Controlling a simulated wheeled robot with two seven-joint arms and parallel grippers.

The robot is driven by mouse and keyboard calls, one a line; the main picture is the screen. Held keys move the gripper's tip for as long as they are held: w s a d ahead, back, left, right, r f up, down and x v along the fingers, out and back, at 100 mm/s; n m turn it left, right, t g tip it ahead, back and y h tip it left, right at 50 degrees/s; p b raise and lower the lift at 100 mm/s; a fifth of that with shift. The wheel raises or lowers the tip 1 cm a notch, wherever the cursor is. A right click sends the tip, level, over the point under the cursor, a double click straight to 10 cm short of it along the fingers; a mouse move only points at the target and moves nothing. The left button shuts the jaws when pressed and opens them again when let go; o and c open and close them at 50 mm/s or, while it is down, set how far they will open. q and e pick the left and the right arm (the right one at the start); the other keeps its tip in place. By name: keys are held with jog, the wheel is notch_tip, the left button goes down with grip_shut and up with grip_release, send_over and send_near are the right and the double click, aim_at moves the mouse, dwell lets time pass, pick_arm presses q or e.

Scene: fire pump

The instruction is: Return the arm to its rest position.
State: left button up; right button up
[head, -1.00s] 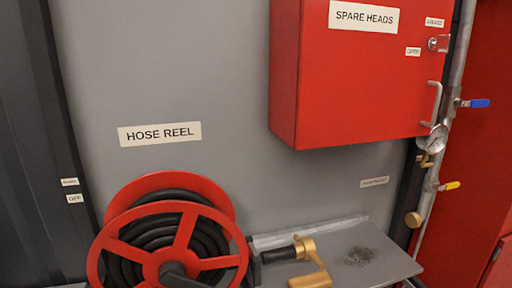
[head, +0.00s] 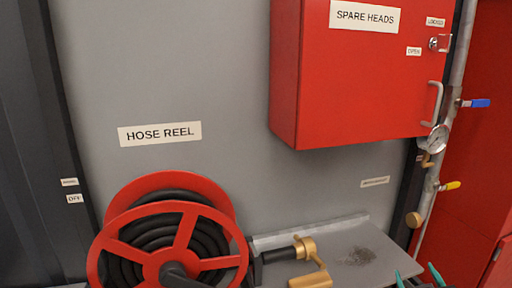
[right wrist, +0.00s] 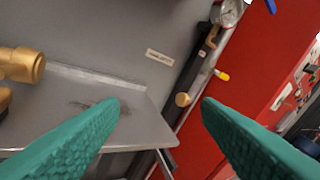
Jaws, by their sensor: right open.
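My right gripper (head: 418,277) shows at the bottom right of the head view, only its teal fingertips in the frame, just in front of the shelf's right end. In the right wrist view its two teal fingers (right wrist: 162,108) are spread wide with nothing between them. The grey shelf (right wrist: 140,128) and the pipe with its valves lie beyond the fingers. My left gripper is in neither view.
A red hose reel (head: 170,235) and a brass nozzle (head: 308,262) are at the lower left and middle. The red spare heads cabinet (head: 350,90) hangs above the shelf (head: 350,240). A pipe (head: 430,195) with a gauge (head: 437,139) runs at right.

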jog(key=s+a+f+g+y, duration=0.2)
jog(key=s+a+f+g, duration=0.5)
jog(key=s+f, duration=0.45)
jog(key=s+a+f+g+y, duration=0.2)
jog(key=s+a+f+g, duration=0.45)
jog(key=s+f, duration=0.8)
jog(key=f, duration=2.1)
jog(key=s+d+f+g, duration=0.2)
jog(key=s+f, duration=1.3)
jog(key=s, duration=0.1)
jog(key=shift+s+d+f, duration=0.15)
jog(key=shift+s+d, duration=0.05)
jog(key=shift+s, duration=0.05)
